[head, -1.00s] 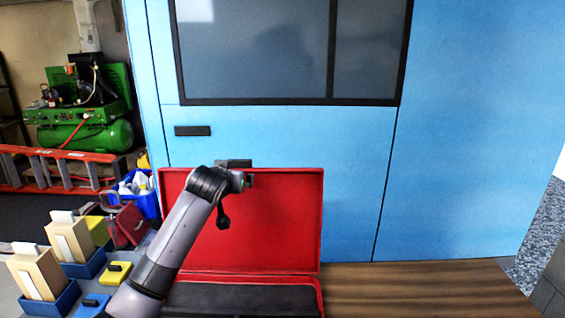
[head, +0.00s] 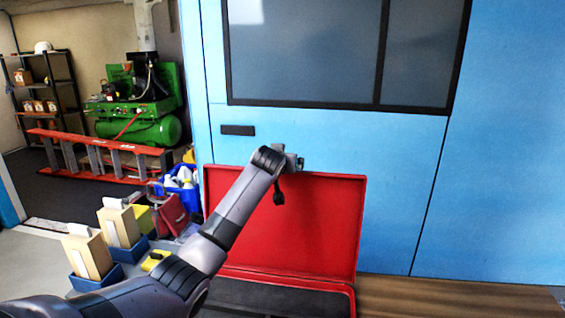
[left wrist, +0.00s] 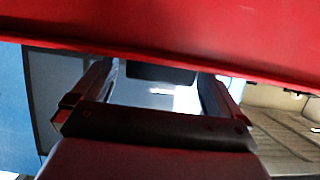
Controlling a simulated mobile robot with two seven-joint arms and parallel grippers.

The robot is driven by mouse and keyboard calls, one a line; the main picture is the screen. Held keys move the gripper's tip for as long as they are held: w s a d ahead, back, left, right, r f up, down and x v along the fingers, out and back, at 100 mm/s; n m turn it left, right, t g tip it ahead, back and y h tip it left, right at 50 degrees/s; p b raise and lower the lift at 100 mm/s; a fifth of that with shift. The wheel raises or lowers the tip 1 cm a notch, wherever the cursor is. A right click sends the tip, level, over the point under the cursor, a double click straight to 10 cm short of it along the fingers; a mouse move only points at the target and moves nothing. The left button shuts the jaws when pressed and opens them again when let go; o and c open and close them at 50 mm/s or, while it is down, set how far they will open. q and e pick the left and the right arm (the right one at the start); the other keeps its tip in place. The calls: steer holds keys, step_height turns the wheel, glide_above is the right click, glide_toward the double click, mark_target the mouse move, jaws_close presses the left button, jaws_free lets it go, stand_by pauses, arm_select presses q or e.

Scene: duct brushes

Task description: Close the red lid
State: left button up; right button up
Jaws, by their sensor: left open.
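The red lid (head: 315,225) stands open and upright at the back of its red case, close to the blue panel behind it. The case's dark inside (head: 265,297) shows below, partly hidden by my left arm. My left gripper (head: 292,158) is at the lid's top edge, left of its right corner; its fingers are mostly hidden in the head view. In the left wrist view the gripper (left wrist: 155,78) is open, its two fingers spread with nothing visible between them. The lid (left wrist: 200,30) fills the top of that view, close to the fingers; contact cannot be told. My right gripper is not seen.
A blue panel (head: 320,135) with a dark window rises behind the lid. A wooden surface (head: 450,297) lies clear to the right. Blue holders with wooden blocks (head: 90,257) and a blue bin (head: 184,193) stand left. A ladder (head: 95,158) and green compressor (head: 145,128) are farther back.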

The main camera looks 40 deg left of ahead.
arm_select(q)
steer(key=shift+w+a+f, duration=0.1)
steer(key=shift+w+f, duration=0.05)
steer(key=shift+w, duration=0.1)
